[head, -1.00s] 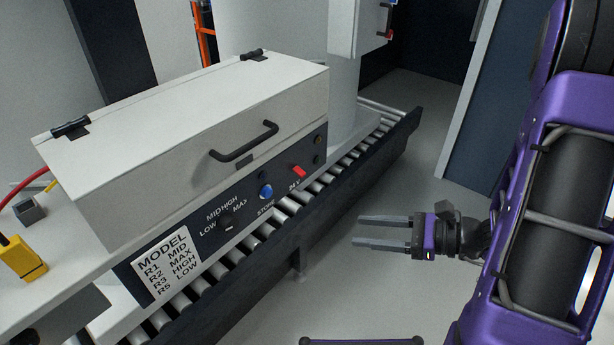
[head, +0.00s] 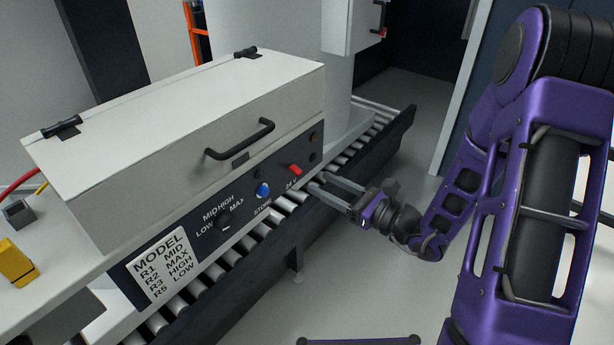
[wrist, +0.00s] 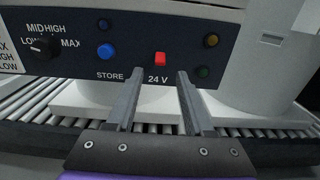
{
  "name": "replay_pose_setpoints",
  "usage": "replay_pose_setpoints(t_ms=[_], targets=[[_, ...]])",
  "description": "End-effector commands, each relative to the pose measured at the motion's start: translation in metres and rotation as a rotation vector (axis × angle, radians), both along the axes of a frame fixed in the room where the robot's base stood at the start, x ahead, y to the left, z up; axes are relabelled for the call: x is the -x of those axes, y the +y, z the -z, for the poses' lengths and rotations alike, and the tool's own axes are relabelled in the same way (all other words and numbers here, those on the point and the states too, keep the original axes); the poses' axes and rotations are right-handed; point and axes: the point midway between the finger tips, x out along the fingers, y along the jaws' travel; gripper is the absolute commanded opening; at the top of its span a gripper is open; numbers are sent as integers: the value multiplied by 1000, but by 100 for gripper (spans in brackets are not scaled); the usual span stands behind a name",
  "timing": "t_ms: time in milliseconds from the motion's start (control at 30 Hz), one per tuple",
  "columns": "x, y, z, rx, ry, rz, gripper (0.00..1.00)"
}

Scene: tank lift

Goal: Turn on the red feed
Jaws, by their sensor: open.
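The red 24 V switch (head: 295,169) sits on the dark front panel (head: 186,241) of the white box. In the wrist view the red switch (wrist: 160,58) shows between and beyond my two fingertips. My gripper (head: 328,183) is open and empty, a little in front of the panel. The fingers (wrist: 155,75) point at the panel on either side of the switch, and I see no contact with it. The blue STORE button (head: 263,190) is to the left of the switch, and the black selector knob (head: 224,222) is further left.
A roller conveyor (head: 265,231) with a dark side rail runs below the panel. The white box lid (head: 180,120) with a black handle (head: 240,140) is closed above it. Small dark lamps (wrist: 211,40) are right of the switch. The floor to the right is clear.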

Motion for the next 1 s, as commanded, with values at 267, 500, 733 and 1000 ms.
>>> replay_pose_setpoints(t_ms=[267, 500, 733, 1000], targets=[[-27, 36, 1, 1, 0, -2, 52], [-34, 44, 0, 0, 0, 0, 52], [-34, 44, 0, 0, 0, 0, 47], [-34, 43, 0, 0, 0, 0, 0]])
